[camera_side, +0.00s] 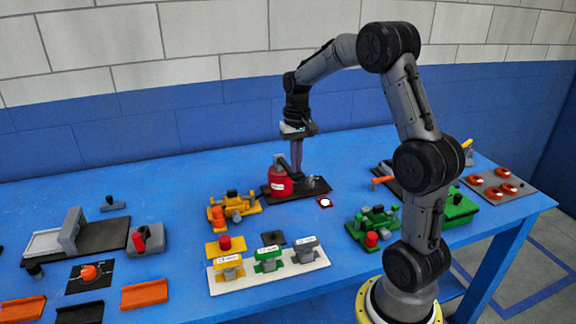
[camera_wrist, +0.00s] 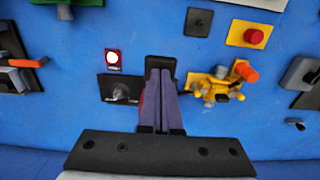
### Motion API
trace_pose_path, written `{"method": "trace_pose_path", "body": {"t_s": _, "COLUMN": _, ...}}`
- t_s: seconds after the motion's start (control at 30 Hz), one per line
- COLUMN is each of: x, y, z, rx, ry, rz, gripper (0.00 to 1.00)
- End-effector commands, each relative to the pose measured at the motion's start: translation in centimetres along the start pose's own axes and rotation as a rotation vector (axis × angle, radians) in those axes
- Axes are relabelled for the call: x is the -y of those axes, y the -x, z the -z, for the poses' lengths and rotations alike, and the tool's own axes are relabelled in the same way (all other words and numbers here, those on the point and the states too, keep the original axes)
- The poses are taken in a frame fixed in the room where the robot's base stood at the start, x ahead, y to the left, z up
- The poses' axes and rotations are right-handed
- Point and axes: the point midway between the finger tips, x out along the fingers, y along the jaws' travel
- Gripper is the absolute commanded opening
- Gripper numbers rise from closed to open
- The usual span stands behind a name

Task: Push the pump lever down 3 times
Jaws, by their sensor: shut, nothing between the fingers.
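The pump (camera_side: 279,183) is a red cylinder with a small white label on a black base plate near the middle of the table. Its dark lever (camera_side: 284,161) slopes across the top toward my fingers. My gripper (camera_side: 297,173) points down, shut and empty, beside the red cylinder and close to the lever's end. In the wrist view my shut gripper (camera_wrist: 160,74) hides most of the pump. A dark pad (camera_wrist: 160,64) shows just beyond the fingertips; it looks like the lever's end. I cannot tell whether the fingers touch it.
A grey fitting (camera_wrist: 122,92) sits on the same base plate. A red square with a white round light (camera_side: 325,202) lies in front. A yellow valve assembly (camera_side: 233,207) stands at left, a green one (camera_side: 373,226) at right. Labelled switches (camera_side: 268,260) stand at the front.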

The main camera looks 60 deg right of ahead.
Motion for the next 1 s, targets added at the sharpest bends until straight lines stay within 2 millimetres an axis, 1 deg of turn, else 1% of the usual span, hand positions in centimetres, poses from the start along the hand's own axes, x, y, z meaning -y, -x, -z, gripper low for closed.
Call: {"method": "trace_pose_path", "body": {"t_s": 1.0, "x": 0.0, "y": -3.3, "z": 0.0, "rx": 0.001, "ry": 0.0, "rz": -0.001, "gripper": 0.0}}
